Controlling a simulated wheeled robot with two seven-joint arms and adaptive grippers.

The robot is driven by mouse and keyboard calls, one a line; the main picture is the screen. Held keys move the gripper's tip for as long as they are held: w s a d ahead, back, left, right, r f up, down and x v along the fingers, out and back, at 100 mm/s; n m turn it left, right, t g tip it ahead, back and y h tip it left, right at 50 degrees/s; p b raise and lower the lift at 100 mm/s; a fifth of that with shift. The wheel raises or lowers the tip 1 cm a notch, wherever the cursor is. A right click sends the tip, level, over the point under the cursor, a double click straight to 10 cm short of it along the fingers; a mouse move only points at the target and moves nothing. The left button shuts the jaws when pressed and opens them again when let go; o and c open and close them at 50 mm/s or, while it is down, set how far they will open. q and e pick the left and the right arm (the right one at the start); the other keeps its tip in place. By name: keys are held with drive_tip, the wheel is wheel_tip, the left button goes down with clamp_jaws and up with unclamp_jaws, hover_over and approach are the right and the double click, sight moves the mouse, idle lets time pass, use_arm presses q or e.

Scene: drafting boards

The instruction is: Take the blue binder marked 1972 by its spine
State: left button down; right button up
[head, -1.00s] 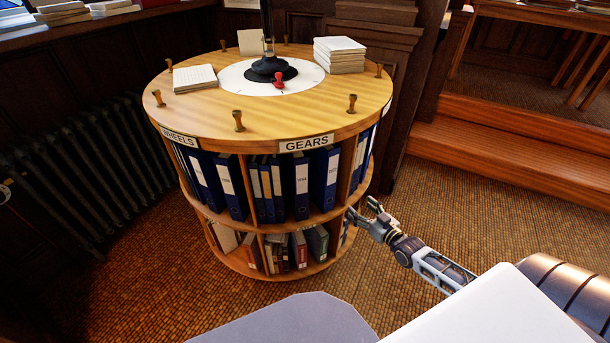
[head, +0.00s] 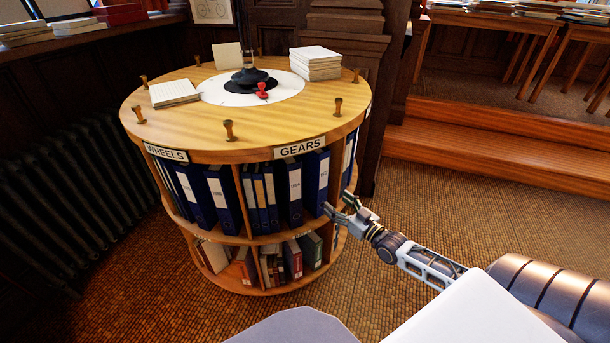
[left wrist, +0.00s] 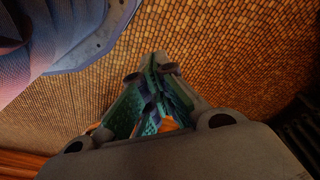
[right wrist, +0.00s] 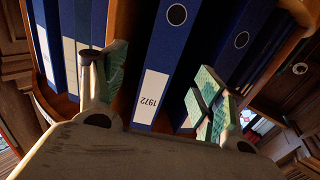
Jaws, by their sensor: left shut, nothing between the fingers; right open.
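The blue binder marked 1972 (right wrist: 165,60) stands in the right wrist view, its white label upside down there. It seems to be the rightmost blue binder (head: 317,178) under the GEARS sign in the head view, where its label is too small to read surely. My right gripper (head: 337,203) is open and empty at the shelf's right front. In the right wrist view its fingers show to either side of the 1972 spine; I cannot tell whether they reach around it. My left gripper (left wrist: 155,75) is shut and empty above the floor, outside the head view.
The round wooden bookcase (head: 185,135) has upright dividers, one beside the 1972 binder. More blue binders (head: 222,195) stand close by, and books (head: 290,258) fill the lower tier. A radiator (head: 60,190) is at the left, a wooden step (head: 480,145) at the right. Floor in front is open.

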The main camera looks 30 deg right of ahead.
sight(324, 192)
drive_tip(key=shift+w, duration=0.15)
drive_tip(key=shift+w+a+b, duration=0.15)
drive_tip(key=shift+w+b, duration=0.1)
drive_tip(key=shift+w, duration=0.65)
drive_tip(key=shift+w+a+b, duration=0.1)
drive_tip(key=shift+w+b, duration=0.15)
drive_tip(key=shift+w, duration=0.65)
drive_tip(key=shift+w+a, duration=0.1)
drive_tip(key=shift+w, duration=0.45)
drive_tip(key=shift+w+a+b, duration=0.15)
drive_tip(key=shift+w+b, duration=0.15)
drive_tip(key=shift+w, duration=0.5)
drive_tip(key=shift+w+a+b, duration=0.1)
drive_tip(key=shift+w+b, duration=0.15)
drive_tip(key=shift+w, duration=0.5)
use_arm(q)
drive_tip(key=r, duration=0.3)
drive_tip(key=shift+w+d+r, duration=0.3)
drive_tip(key=shift+d+r, duration=0.1)
use_arm(e)
drive_tip(key=shift+w, duration=0.2)
